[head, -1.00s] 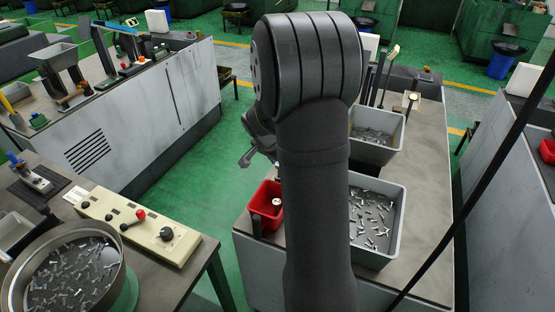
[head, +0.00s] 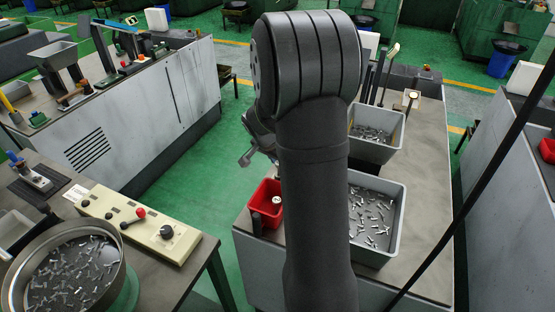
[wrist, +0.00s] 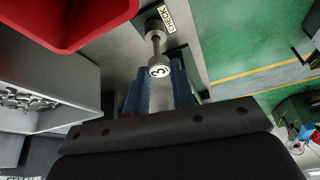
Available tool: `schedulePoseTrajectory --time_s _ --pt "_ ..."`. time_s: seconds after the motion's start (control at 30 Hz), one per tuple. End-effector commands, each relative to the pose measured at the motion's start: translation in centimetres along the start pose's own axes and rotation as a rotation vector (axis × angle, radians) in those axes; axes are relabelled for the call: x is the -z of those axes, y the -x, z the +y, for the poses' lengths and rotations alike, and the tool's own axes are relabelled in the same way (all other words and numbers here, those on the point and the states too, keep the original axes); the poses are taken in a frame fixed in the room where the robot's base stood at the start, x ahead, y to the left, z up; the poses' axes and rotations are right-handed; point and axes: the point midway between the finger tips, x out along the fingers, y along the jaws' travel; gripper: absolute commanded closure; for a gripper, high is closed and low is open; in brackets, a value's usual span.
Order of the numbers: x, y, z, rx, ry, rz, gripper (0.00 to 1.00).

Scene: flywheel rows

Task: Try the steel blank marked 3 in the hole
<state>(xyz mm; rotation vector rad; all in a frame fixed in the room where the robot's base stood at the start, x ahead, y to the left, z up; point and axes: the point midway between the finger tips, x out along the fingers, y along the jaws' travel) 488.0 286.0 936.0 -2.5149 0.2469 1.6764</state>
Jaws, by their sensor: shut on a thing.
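In the wrist view, my gripper (wrist: 161,82) has its blue fingers shut on the steel blank marked 3 (wrist: 154,46). The blank has a thin neck and wider ends, and the white end with the 3 faces the camera. Its far end is close to a pale label reading CHECK (wrist: 167,18) in the picture. No hole shows; I cannot tell whether the blank touches anything. In the head view, part of my gripper (head: 250,155) shows left of my arm, above the green floor; the blank cannot be made out there.
A red bin (head: 259,194) stands at the near left corner of the bench (head: 425,190). Grey bins of metal parts (head: 398,235) (head: 385,153) stand on it. At left are a control box (head: 133,226) and a round bowl of parts (head: 119,275). Green floor lies between benches.

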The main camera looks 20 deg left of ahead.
Motion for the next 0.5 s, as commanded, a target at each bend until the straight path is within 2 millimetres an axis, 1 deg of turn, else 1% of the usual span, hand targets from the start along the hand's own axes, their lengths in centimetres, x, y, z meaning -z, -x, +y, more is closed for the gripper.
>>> schedulePoseTrajectory --time_s 0.27,0.5 --pt "0.06 0.1 -0.01 0.0 0.0 0.001 0.96" --pt "0.38 0.83 -0.04 0.002 -0.001 0.001 0.96"
